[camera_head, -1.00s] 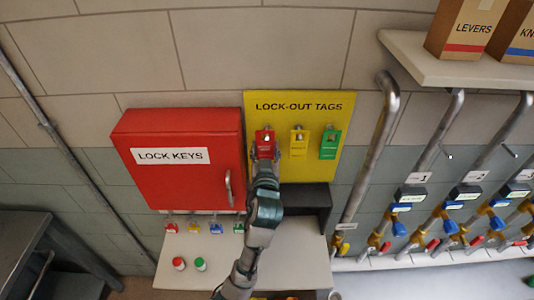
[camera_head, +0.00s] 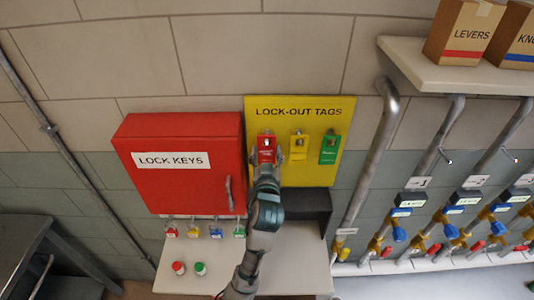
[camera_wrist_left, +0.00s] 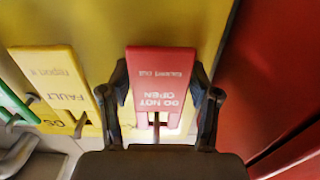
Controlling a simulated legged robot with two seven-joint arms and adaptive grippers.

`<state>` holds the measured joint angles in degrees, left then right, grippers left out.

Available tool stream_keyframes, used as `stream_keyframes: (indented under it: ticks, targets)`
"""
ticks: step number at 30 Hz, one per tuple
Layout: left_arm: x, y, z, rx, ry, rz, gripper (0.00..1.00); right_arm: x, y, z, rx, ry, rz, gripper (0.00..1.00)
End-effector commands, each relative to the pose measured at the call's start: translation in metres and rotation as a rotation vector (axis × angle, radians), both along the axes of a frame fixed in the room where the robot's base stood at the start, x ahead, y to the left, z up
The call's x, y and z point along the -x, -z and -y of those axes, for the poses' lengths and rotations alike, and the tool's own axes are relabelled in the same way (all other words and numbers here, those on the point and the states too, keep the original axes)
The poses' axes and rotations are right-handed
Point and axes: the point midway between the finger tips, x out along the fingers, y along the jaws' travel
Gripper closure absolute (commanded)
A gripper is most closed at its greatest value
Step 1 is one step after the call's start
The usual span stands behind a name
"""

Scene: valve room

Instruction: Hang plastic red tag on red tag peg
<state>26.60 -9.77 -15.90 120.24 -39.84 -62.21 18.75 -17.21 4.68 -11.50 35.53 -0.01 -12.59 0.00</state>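The red tag (camera_head: 266,150) is at the left red peg (camera_head: 267,133) on the yellow lock-out board (camera_head: 337,175). In the left wrist view the red tag (camera_wrist_left: 160,75) appears upside down, with the peg showing in its slot. My left gripper (camera_head: 268,158) faces the board at the tag. In the left wrist view its two fingers (camera_wrist_left: 160,72) stand on either side of the tag, tips at or very near its edges. I cannot tell whether they press on it. My right gripper is not in view.
A yellow tag (camera_head: 298,147) and a green tag (camera_head: 328,149) hang to the right on the board. The red lock keys box (camera_head: 180,185) stands close on the left. A black box (camera_head: 310,205) is below the board, and a vertical pipe (camera_head: 375,150) is to the right.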

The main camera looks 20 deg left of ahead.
Motion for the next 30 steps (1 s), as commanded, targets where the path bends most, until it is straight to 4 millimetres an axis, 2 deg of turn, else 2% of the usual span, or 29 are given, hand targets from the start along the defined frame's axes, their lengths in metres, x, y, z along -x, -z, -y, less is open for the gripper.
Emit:
stream_keyframes:
  ticks: [10, 14, 24, 30]
  targets:
    - [0.0, 0.0, 0.0, 0.0, 0.0, 0.0, 0.19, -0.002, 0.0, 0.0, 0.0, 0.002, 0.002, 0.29]
    - [0.008, 0.001, 0.003, 0.001, 0.002, -0.001, 0.19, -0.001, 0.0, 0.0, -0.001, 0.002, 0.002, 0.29]
    - [0.077, 0.003, 0.024, 0.002, 0.002, -0.003, 0.19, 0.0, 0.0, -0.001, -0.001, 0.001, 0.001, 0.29]
    - [0.105, 0.004, 0.032, 0.001, 0.001, -0.002, 0.19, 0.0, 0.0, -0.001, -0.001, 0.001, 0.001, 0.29]
